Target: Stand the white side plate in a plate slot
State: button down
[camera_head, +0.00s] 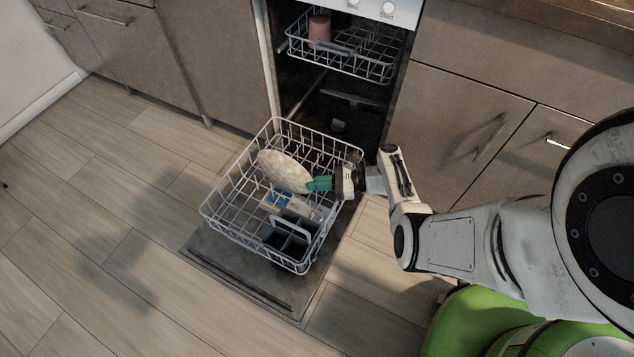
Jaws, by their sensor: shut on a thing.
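The white side plate (284,171) is tilted over the pulled-out lower dishwasher rack (215,217). My gripper (314,184), with green fingers, is shut on the plate's right edge, reaching in over the rack's right side. The plate hides part of the rack's wires beneath it. I cannot tell whether the plate touches the rack or which slot is under it. Wire tines of the rack show around the plate.
A grey cutlery basket (290,238) and a clear and blue item (281,201) are in the rack. The open dishwasher door (245,277) lies below. The upper rack (365,66) holds a pink cup (319,31). Cabinets (467,123) stand behind; floor at left is free.

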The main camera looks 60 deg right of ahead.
jog(key=shift+f, duration=0.35)
jog(key=c, duration=1.2)
grip_release()
jog(key=p+v, duration=0.1)
jog(key=v, duration=1)
